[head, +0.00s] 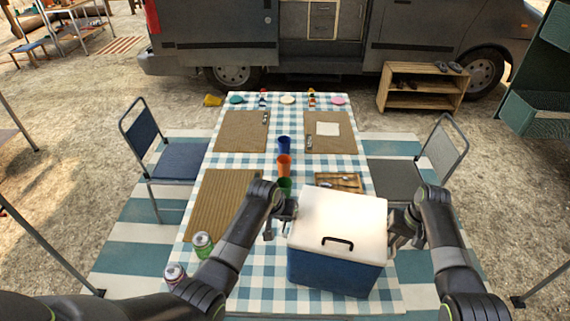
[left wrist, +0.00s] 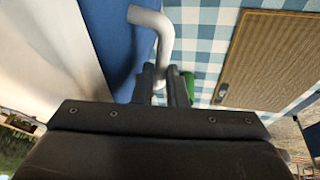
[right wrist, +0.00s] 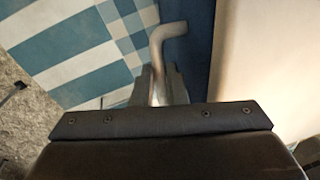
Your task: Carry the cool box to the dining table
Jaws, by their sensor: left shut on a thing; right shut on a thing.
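The cool box (head: 335,268), with a blue body and white lid, is over the near right part of the dining table (head: 255,290), which has a blue-and-white checked cloth. Whether its base touches the cloth I cannot tell. My left gripper (head: 286,212) is shut on the grey side handle at the box's left; that bent handle (left wrist: 155,35) shows in the left wrist view. My right gripper (head: 397,226) is shut on the handle at its right side, and this handle (right wrist: 163,45) shows in the right wrist view. The box looks roughly level.
Blue (head: 284,145), orange (head: 284,165) and green (head: 285,185) cups stand along the middle. A cutlery tray (head: 338,182) lies behind the box. Cans (head: 202,245) (head: 175,275) stand at the near left. Chairs (head: 180,160) (head: 400,178) flank the table.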

